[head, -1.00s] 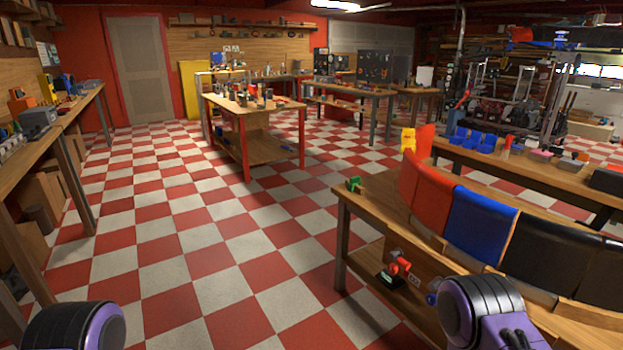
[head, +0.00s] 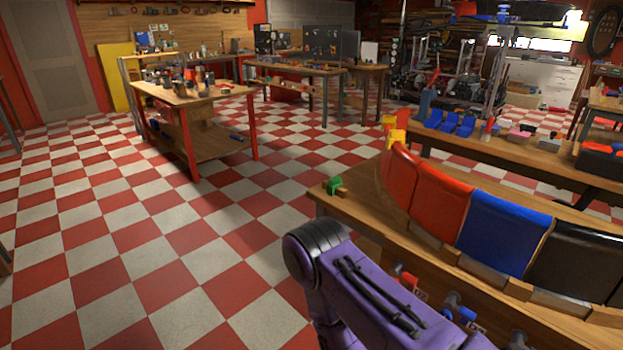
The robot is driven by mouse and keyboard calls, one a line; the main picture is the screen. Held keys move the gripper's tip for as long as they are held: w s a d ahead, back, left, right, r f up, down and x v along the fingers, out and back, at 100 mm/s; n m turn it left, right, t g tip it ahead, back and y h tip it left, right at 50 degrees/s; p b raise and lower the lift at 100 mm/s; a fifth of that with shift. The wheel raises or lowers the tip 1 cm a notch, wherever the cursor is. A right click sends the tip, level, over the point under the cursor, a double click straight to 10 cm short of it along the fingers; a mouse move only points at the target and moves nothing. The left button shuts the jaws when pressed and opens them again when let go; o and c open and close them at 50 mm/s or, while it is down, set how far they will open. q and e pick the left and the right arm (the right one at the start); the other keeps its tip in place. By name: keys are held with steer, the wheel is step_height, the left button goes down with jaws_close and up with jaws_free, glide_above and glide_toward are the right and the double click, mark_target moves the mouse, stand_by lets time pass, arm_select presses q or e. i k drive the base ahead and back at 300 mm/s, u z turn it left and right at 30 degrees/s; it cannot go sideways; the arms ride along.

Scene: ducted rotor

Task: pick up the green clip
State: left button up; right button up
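A small green clip (head: 334,185) lies near the far left corner of the wooden bench on the right, in the head view. A small tan piece is beside it. A purple link of my own arm is in the lower middle of the view, in front of the bench's near side and nearer to me than the clip. Neither gripper shows in the view.
The bench (head: 366,202) carries a curved row of red, blue and black panels (head: 502,228). A workbench with red legs (head: 188,95) stands at the back left. The checkered floor (head: 120,240) left of the bench is clear. A red tool (head: 404,277) sits below the benchtop.

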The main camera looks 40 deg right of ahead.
mark_target(334, 182)
steer(key=z, duration=0.2)
steer(key=i, duration=0.75)
steer(key=z, duration=0.5)
